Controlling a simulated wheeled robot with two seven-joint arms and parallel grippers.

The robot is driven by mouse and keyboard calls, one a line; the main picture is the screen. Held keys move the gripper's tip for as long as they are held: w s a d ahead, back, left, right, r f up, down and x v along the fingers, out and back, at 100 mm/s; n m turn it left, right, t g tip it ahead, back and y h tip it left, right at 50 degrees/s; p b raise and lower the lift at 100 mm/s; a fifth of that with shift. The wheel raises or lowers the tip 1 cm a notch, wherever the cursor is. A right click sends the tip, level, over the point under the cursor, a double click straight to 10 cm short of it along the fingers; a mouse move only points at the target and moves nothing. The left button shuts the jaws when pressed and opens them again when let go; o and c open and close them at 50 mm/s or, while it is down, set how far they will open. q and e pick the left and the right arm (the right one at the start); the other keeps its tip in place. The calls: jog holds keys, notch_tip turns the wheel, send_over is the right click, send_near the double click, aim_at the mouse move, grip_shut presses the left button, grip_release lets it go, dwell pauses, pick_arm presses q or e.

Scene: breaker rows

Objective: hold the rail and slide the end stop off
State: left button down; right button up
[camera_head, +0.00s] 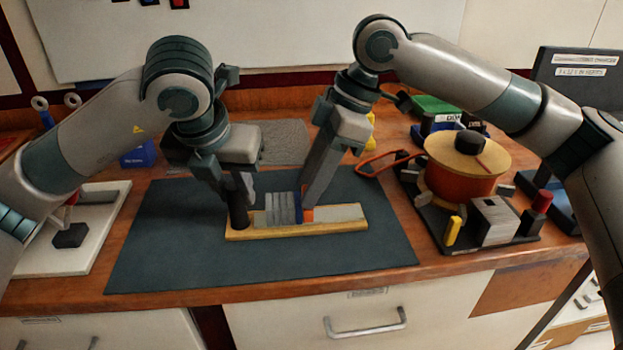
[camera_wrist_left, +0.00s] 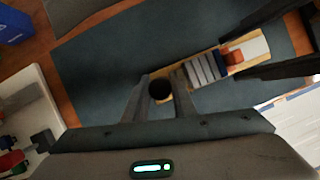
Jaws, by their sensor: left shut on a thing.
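A yellow-edged rail base (camera_head: 340,226) lies on the dark mat, with a pale strip along it. Grey breaker blocks (camera_head: 283,208) stand in a row on it, with a blue one at their right end. The orange end stop (camera_head: 307,215) is just right of the blue block; it also shows in the left wrist view (camera_wrist_left: 233,56). My left gripper (camera_head: 238,205) is shut on a black post (camera_wrist_left: 160,90) at the rail's left end. My right gripper (camera_head: 308,200) is down at the end stop, its fingers either side of it; whether they grip it is unclear.
The dark mat (camera_head: 180,240) is clear around the rail. A big orange spool (camera_head: 465,165) and small parts stand on a black board at the right. A white tray (camera_head: 105,225) with a dark block is at the left. Drawers are below the table's front edge.

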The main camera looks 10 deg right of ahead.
grip_shut()
jog(key=d, duration=0.6)
jog(key=shift+d, duration=0.35)
pick_arm(q)
jog(key=shift+a, duration=0.1)
pick_arm(e)
jog(key=shift+a, duration=0.1)
jog(key=shift+o, duration=0.2)
grip_release()
jog(key=shift+s, duration=0.1)
jog(key=shift+r, duration=0.1)
